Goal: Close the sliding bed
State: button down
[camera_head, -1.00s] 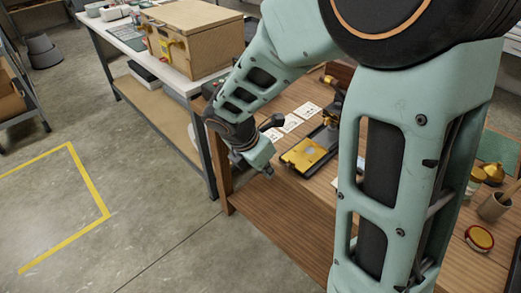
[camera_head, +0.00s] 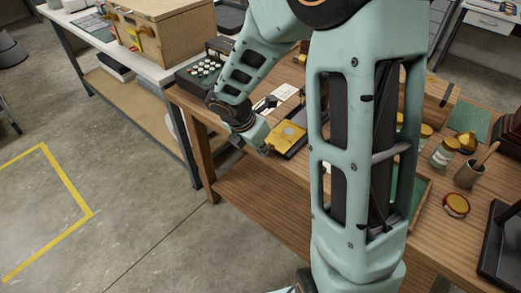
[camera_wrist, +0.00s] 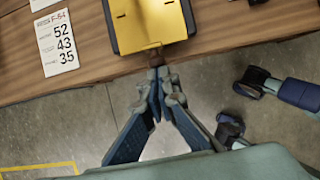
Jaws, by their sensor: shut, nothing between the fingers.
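The sliding bed (camera_head: 288,134) is a yellow plate on a dark base near the front edge of the wooden bench. In the wrist view the yellow bed (camera_wrist: 150,22) fills the top middle, with a small knob or tab (camera_wrist: 155,58) at its near end, by the bench edge. My gripper (camera_wrist: 158,84) is shut and empty. Its fingertips point at the knob and look very close to it; I cannot tell whether they touch. In the head view my forearm and wrist partly hide the fingers, and my arm hides the right part of the device.
A card with numbers (camera_wrist: 58,42) lies left of the bed. A keyed machine (camera_head: 205,68) stands at the bench's left end. Jars (camera_head: 442,152), a mortar (camera_head: 468,175) and a round tin (camera_head: 456,204) stand at right. The floor (camera_head: 130,220) in front is clear.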

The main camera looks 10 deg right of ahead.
aim_at(289, 131)
jog(key=w+d+p, duration=0.1)
jog(key=w+d, duration=0.1)
jog(key=d, duration=0.1)
jog(key=w+d+p, duration=0.2)
jog(key=w+d, duration=0.1)
jog(key=w+d+p, duration=0.1)
jog(key=w+d, duration=0.1)
jog(key=d, duration=0.2)
jog(key=shift+w+r+p, duration=0.1)
jog(key=shift+w+p, duration=0.05)
jog(key=shift+p, duration=0.15)
jog(key=shift+d, duration=0.1)
